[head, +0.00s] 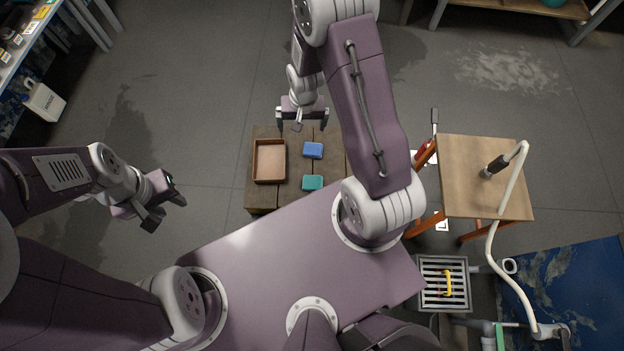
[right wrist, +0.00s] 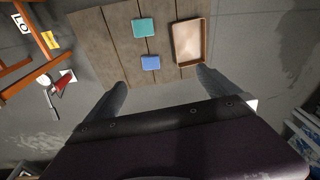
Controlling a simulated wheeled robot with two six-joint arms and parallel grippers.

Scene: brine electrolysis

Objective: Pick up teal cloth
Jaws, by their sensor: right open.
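The teal cloth (head: 312,182) is a small folded square lying on the low wooden table (head: 262,198), close to my base. It also shows at the top of the right wrist view (right wrist: 144,27). A blue cloth (head: 312,150) of similar size lies just behind it. My right gripper (head: 302,119) is open and empty above the table's far edge, beyond the blue cloth. In the right wrist view its two fingers (right wrist: 162,84) stand wide apart with nothing between them. My left gripper (head: 168,203) is out to the left over the floor, apart from the table, with its fingers apart and empty.
A shallow wooden tray (head: 256,178) sits left of the cloths. A red-handled tool (right wrist: 61,83) lies on the floor near the stand. The floor left of the table is clear.

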